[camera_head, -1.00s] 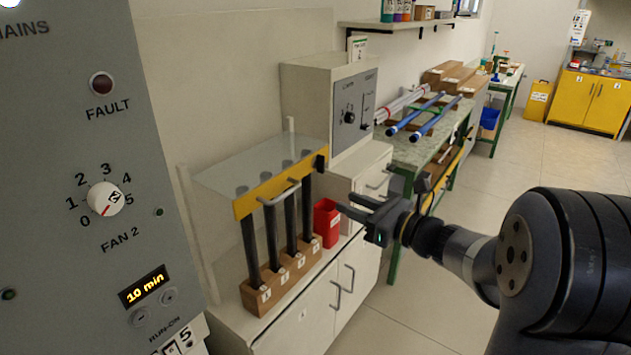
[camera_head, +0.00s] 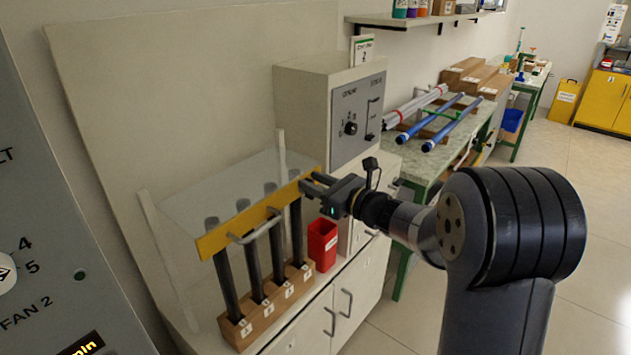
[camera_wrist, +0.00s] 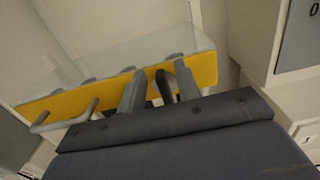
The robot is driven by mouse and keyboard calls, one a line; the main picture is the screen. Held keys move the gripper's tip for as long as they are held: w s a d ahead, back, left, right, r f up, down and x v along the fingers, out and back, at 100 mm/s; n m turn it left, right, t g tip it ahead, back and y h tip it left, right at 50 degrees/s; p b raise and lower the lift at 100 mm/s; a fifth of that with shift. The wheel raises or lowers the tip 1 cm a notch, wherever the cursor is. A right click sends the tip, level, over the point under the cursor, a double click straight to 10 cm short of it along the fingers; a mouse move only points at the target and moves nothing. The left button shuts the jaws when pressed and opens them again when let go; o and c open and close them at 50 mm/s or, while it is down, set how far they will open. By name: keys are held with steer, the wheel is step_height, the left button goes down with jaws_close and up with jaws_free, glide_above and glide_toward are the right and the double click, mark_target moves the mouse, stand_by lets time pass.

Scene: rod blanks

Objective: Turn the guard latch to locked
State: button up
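The guard is a clear panel (camera_head: 235,190) with a yellow front bar (camera_head: 240,226) and a grey handle (camera_head: 255,228). It stands over several dark rods (camera_head: 251,255) in a numbered wooden block (camera_head: 268,302). My gripper (camera_head: 309,184) is at the bar's right end, where the small dark latch sits; the gripper mostly hides it in the head view. In the wrist view, the latch (camera_wrist: 163,87) shows as a dark piece between my fingers (camera_wrist: 158,88). Yellow shows between it and the left finger, so the gripper looks open around it. The latch's setting cannot be read.
A red bin (camera_head: 322,245) stands right of the block on the cabinet. A grey control box (camera_head: 357,118) with a knob stands behind. A grey panel (camera_head: 45,250) fills the left edge. A green-legged bench (camera_head: 455,140) holds blue rods. The floor at right is clear.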

mark_target(296, 191)
jaws_close()
stand_by(0.3)
steer(key=shift+a+f+b, duration=0.1)
steer(key=shift+f+b, duration=0.05)
steer(key=shift+b, duration=0.4)
steer(key=n+b, duration=0.4)
steer(key=b, duration=0.3)
steer(key=s+a+f+n+b, duration=0.1)
steer(key=n+b, duration=0.4)
steer(key=b, duration=0.2)
steer(key=f+n+b, duration=0.1)
steer(key=n+b, duration=0.3)
steer(key=b, duration=0.3)
steer(key=shift+s+a+n, duration=0.15)
steer(key=shift+s+n, duration=0.15)
steer(key=shift+s, duration=0.1)
steer(key=n+b, duration=0.4)
steer(key=b, duration=0.1)
steer(key=shift+f, duration=0.2)
steer(key=shift+n+b, duration=0.3)
steer(key=shift+b, duration=0.05)
